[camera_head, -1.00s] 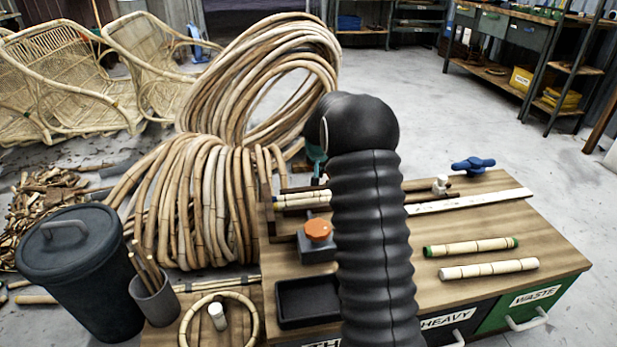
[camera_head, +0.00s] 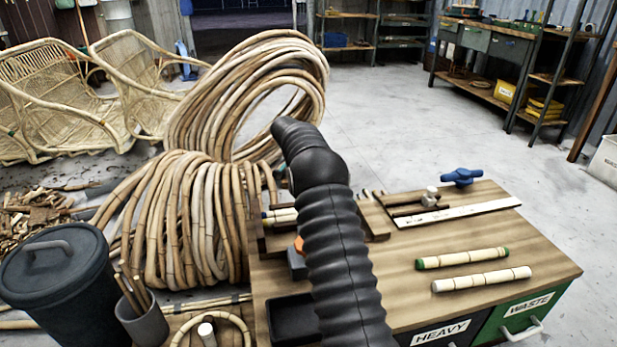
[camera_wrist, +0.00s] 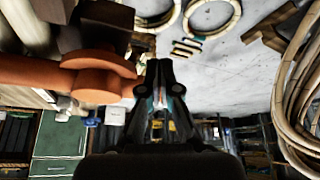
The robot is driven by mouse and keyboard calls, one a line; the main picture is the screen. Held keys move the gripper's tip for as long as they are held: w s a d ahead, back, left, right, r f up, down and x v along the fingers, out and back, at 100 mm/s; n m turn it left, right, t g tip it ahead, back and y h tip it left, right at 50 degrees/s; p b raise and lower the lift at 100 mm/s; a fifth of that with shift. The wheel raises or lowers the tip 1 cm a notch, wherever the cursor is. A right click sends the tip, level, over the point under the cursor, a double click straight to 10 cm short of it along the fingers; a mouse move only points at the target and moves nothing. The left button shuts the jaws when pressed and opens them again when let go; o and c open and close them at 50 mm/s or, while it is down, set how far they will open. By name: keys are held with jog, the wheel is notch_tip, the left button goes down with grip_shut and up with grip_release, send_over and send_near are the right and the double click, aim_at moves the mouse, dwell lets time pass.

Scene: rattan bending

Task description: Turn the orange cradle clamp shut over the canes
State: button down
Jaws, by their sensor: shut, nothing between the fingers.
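The orange clamp (camera_wrist: 98,76) is large at the left of the wrist view, a thick bar ending in a rounded disc, beside a dark block. In the head view only a sliver of orange (camera_head: 299,243) shows beside my arm, which hides the rest. Pale canes (camera_head: 280,215) lie in the wooden cradle (camera_head: 262,238), partly hidden by my arm. My gripper (camera_wrist: 160,82) is shut and empty, just right of the orange disc in the wrist view. I cannot tell whether they touch. In the head view my arm hides the fingers.
Large cane coils (camera_head: 190,220) stand left of the bench. A black tray (camera_head: 292,322) is near the bench front. Two short canes (camera_head: 480,279) lie on the clear right side, with a blue handle (camera_head: 461,176) behind. A dark bin (camera_head: 60,285) stands at front left.

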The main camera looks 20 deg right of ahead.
jog(key=shift+w+d+m+p, duration=0.35)
jog(key=shift+d+m+p, duration=0.1)
jog(key=shift+d+m, duration=0.2)
jog(key=shift+d, duration=0.3)
jog(key=shift+r, duration=0.2)
jog(key=w+p+v, duration=0.2)
jog(key=p+v, duration=0.3)
jog(key=v, duration=0.4)
jog(key=shift+a+r, duration=0.25)
jog(key=shift+a, duration=0.3)
jog(key=shift+n, duration=0.25)
